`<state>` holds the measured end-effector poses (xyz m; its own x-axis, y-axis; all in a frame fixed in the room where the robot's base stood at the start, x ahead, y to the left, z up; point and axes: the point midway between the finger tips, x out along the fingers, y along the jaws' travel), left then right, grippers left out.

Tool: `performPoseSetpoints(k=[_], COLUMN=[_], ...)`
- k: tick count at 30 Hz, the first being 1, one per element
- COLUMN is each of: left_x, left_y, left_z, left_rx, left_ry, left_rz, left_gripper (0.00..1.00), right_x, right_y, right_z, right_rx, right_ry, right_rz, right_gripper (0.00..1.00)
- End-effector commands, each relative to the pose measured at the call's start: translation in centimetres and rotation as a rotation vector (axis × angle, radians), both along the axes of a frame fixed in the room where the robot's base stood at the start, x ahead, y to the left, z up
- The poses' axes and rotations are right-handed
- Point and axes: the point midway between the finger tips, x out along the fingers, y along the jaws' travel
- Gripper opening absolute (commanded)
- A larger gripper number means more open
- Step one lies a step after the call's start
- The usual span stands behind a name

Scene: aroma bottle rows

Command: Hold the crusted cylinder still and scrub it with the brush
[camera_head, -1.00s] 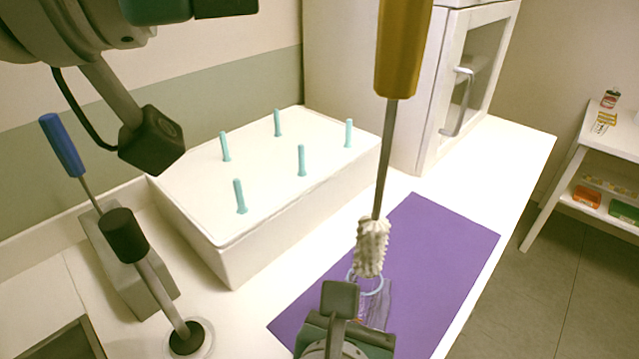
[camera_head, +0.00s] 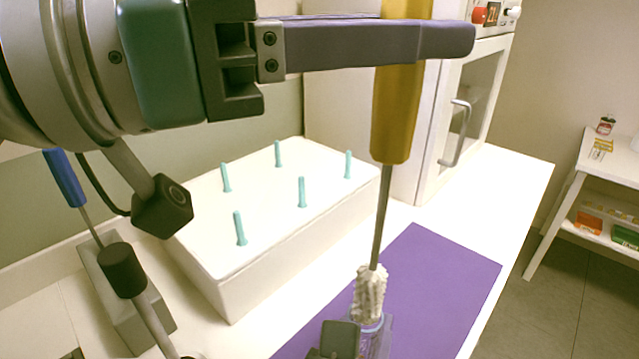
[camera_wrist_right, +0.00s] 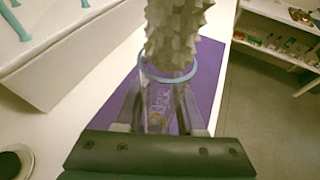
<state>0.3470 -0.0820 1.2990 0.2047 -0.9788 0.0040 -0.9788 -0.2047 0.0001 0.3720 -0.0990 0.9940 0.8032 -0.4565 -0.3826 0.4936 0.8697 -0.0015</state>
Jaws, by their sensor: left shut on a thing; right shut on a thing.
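The brush (camera_head: 394,115) has a yellow handle, a thin metal shaft and a pale bristly head, and it hangs almost upright. My left gripper (camera_head: 425,42) is shut on its handle near the top. The clear cylinder (camera_head: 381,340) with a blue rim is below the brush head. My right gripper (camera_head: 342,342) is shut on the cylinder at the bottom edge. In the right wrist view, the brush head (camera_wrist_right: 172,35) is at the rim of the cylinder (camera_wrist_right: 158,97), and brownish and whitish crust shows inside. How deep the bristles reach is hard to tell.
A purple mat (camera_head: 440,285) lies on the white counter. A white block with several teal pegs (camera_head: 302,192) stands left of it. A blue-handled tool (camera_head: 64,178) is at far left. A white cabinet (camera_head: 408,165) stands behind, and a shelf (camera_head: 590,165) is at right.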

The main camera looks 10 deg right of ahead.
Motion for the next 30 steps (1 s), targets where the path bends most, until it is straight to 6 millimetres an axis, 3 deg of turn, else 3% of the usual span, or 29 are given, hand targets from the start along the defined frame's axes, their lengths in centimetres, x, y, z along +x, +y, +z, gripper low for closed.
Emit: performPoseSetpoints(k=[30], left_x=[0.0], left_y=[0.0], left_z=[-2.7], left_rx=[-0.001], left_ry=[-0.001], left_rz=[0.000], left_gripper=[0.00], right_x=[0.0], right_y=[0.0], right_z=[0.0], right_rx=[0.000], right_ry=[0.000], right_rz=[0.000], right_gripper=[0.00])
